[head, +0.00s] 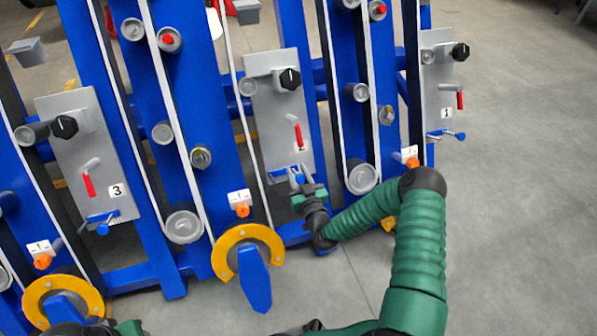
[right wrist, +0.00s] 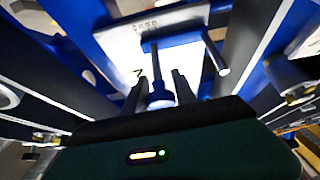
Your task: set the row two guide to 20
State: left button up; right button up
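The row two panel (head: 270,120) is the grey middle plate, with a black knob (head: 290,78) and a red-handled lever (head: 298,133). Its number label is mostly hidden behind the lever. The blue row two guide (head: 283,174) is at the plate's lower edge, partly hidden by my right gripper (head: 302,182). In the right wrist view, a blue guide knob (right wrist: 160,98) on a stem lies between the two dark fingers of my right gripper (right wrist: 160,88). The fingers stand apart, with gaps beside the knob. The scale marks are too small to read. My left gripper is out of view.
Panel three (head: 75,135) is at left and panel one (head: 437,85) at right, each with its own knob, lever and blue guide. Blue uprights with rollers and belts stand between. A yellow-rimmed wheel (head: 228,240) sits below left of my right gripper. Clear floor lies right.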

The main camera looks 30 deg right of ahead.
jog(key=o, duration=0.3)
jog(key=shift+s+a+r+p, duration=0.1)
jog(key=shift+s+p, duration=0.2)
jog(key=shift+s, duration=0.1)
jog(key=p+v, duration=0.5)
jog(key=v, duration=1.1)
jog(key=shift+a, duration=0.1)
